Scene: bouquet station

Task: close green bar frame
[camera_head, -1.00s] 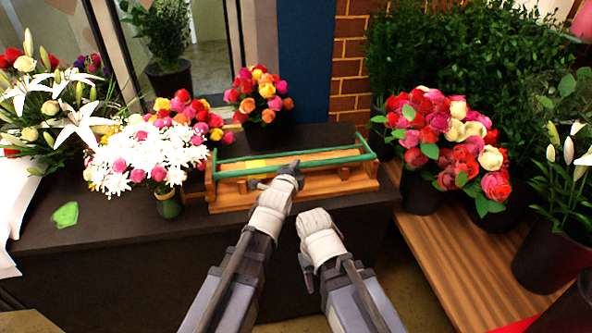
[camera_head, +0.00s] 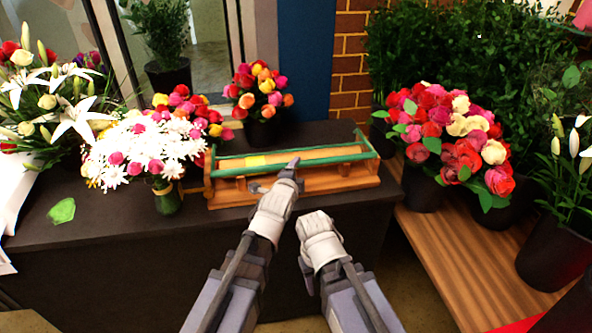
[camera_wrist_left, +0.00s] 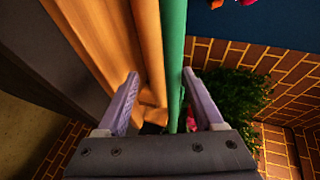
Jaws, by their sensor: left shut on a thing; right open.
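The green bar frame (camera_head: 325,158) is a green bar on a wooden stand (camera_head: 345,183), lying lengthwise on the dark counter. A green side arm shows at each end, and a yellow patch (camera_head: 256,160) sits near the left part. My left gripper (camera_head: 291,170) is at the front middle of the bar and is shut on it. In the left wrist view the green bar (camera_wrist_left: 173,50) runs between the two fingers, beside a wooden piece (camera_wrist_left: 149,50). The exact finger contact is hard to see. My right gripper (camera_head: 316,222) is open and empty, in front of the counter, apart from the frame.
A white and pink bouquet (camera_head: 140,150) stands close to the stand's left end. A small bouquet (camera_head: 260,92) is behind it. Red roses (camera_head: 455,135) in dark pots stand right on a wooden bench (camera_head: 450,255). A green leaf-like piece (camera_head: 62,211) lies on the counter's left.

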